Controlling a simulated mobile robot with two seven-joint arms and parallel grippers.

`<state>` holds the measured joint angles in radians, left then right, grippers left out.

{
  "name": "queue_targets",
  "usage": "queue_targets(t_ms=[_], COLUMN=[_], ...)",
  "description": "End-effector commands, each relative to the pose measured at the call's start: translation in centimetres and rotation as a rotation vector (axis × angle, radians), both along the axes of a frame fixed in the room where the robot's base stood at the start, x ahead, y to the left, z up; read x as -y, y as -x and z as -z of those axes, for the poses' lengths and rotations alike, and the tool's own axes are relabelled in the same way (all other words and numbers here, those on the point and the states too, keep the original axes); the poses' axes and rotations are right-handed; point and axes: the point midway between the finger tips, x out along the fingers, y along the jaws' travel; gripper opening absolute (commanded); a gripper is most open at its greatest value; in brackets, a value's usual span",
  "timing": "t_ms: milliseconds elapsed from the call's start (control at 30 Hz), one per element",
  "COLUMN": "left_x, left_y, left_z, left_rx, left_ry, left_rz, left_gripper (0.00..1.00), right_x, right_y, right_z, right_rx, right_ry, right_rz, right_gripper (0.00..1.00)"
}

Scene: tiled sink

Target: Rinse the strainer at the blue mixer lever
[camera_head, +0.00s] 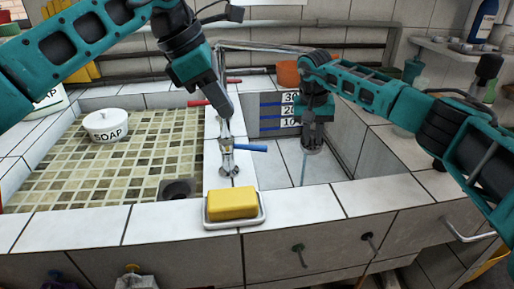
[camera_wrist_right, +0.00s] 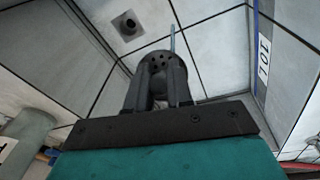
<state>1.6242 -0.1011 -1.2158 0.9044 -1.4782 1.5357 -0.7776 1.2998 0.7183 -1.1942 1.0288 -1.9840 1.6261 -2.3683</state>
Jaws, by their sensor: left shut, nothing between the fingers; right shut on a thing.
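The mixer (camera_head: 227,160) stands on the tiled divider between the basins, with its blue lever (camera_head: 250,148) pointing right. My left gripper (camera_head: 227,112) is shut and empty, right above the mixer body; I cannot tell whether it touches it. My right gripper (camera_head: 313,138) points down into the right basin. It is shut on the strainer (camera_wrist_right: 161,60), a grey disc with holes at the fingertips in the right wrist view. A thin pale blue line like a water stream (camera_head: 303,172) runs down beside the strainer; it also shows in the wrist view (camera_wrist_right: 172,36).
A white soap pot (camera_head: 106,125) stands in the left, tiled basin. Red levers (camera_head: 199,103) and pipes are behind. A depth scale (camera_head: 289,111) marks the right basin's wall.

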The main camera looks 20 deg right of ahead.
Motion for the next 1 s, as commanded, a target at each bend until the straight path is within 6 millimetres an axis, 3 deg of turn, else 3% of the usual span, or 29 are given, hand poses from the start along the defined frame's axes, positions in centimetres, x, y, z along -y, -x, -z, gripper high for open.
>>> queue_targets(t_ms=[400, 1000], left_x=[-0.2, -1.4], left_y=[2.4, 5.2], left_z=[2.4, 3.8], left_rx=[-0.282, -0.732], left_ry=[-0.006, 0.087], left_rz=[-0.63, -1.562], left_gripper=[0.0, 0.0], right_x=[0.0, 0.0], right_y=[0.0, 0.0], right_z=[0.0, 0.0], right_rx=[0.0, 0.0], right_ry=[0.0, 0.0], right_rz=[0.0, 0.0], right_gripper=[0.0, 0.0])
